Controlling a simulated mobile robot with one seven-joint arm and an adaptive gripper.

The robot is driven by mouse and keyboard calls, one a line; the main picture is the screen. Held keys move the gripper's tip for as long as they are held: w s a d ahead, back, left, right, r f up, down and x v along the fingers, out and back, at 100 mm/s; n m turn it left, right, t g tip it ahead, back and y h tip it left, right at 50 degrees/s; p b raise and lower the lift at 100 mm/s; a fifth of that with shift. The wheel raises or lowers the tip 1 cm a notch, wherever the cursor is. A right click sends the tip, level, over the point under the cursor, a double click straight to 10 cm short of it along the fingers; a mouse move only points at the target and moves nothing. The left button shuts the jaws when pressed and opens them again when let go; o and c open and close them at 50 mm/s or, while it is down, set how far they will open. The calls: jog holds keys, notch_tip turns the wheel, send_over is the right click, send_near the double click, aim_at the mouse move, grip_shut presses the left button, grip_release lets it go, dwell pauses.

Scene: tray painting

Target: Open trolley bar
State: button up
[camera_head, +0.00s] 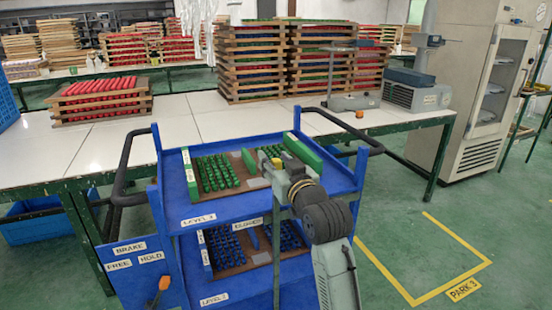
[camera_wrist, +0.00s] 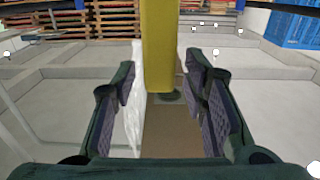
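The blue trolley (camera_head: 183,216) stands in front of the long table, with black handles on both sides. Its upper level holds green pieces on a board (camera_head: 216,172), with upright green blocks (camera_head: 302,152) near the edge. My gripper (camera_head: 272,160) is over the upper level, toward its right side. In the wrist view my gripper (camera_wrist: 161,88) has its fingers apart, on either side of a yellow bar-like piece (camera_wrist: 159,45). Narrow gaps show between the pads and that piece. Whether the yellow piece is the trolley bar, I cannot tell. My wrist hides part of the trolley's right side.
An orange-tipped lever (camera_head: 163,284) sits beside the BRAKE, FREE and HOLD labels on the trolley. Trays of red pieces (camera_head: 100,100) and tall tray stacks (camera_head: 253,62) stand on the table (camera_head: 190,120). A yellow floor outline (camera_head: 445,232) marks clear floor at right, before the cabinet (camera_head: 462,100).

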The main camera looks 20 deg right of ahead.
grip_shut()
dwell(0.6)
dwell(0.3)
